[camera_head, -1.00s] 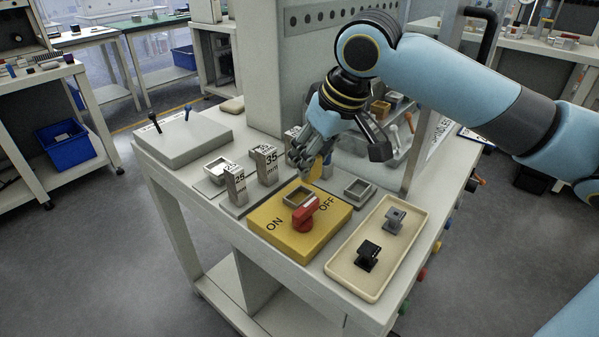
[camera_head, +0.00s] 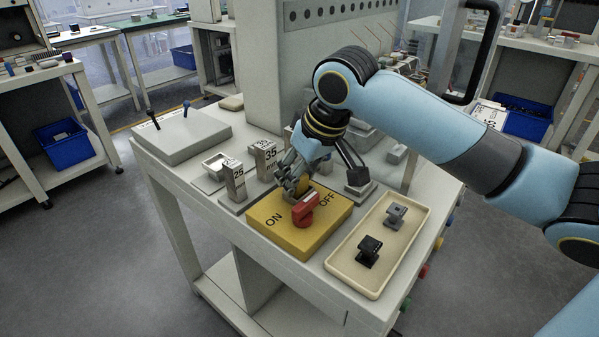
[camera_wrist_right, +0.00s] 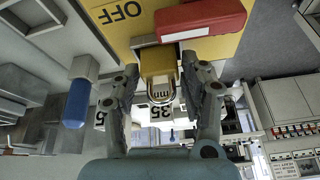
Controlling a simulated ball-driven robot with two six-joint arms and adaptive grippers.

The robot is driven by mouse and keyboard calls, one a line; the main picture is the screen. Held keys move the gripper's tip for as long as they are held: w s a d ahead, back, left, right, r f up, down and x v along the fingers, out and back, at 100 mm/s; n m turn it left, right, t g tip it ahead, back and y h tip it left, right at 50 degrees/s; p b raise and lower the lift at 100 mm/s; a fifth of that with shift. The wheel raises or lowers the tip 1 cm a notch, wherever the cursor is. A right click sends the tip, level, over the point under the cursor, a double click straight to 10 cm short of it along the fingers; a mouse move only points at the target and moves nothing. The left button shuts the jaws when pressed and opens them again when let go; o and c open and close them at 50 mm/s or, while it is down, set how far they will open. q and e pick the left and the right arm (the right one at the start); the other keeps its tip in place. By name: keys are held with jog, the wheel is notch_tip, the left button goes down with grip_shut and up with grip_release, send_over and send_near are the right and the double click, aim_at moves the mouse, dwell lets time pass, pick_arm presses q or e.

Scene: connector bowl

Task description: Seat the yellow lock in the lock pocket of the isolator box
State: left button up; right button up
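The yellow isolator box (camera_head: 283,228) lies on the bench with ON and OFF lettering. Its red switch handle (camera_head: 305,209) stands on top and also shows in the right wrist view (camera_wrist_right: 203,20). My right gripper (camera_head: 291,186) points down at the box's back part, behind the red handle. In the right wrist view the yellow lock (camera_wrist_right: 158,62) sits between the fingers (camera_wrist_right: 158,72), shackle toward the palm, its far end at the box top. My left gripper is out of view.
A cream tray (camera_head: 336,268) with a black part (camera_head: 368,251) and a grey part (camera_head: 395,216) is right of the box. Marked blocks (camera_head: 264,160) stand at left. A grey panel with a blue lever (camera_head: 187,108) is farther left. A tall cabinet rises behind.

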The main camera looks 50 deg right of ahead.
jog(key=shift+o, duration=1.2)
jog(key=shift+r, duration=0.15)
jog(key=p+v, duration=0.3)
jog(key=v, duration=0.9)
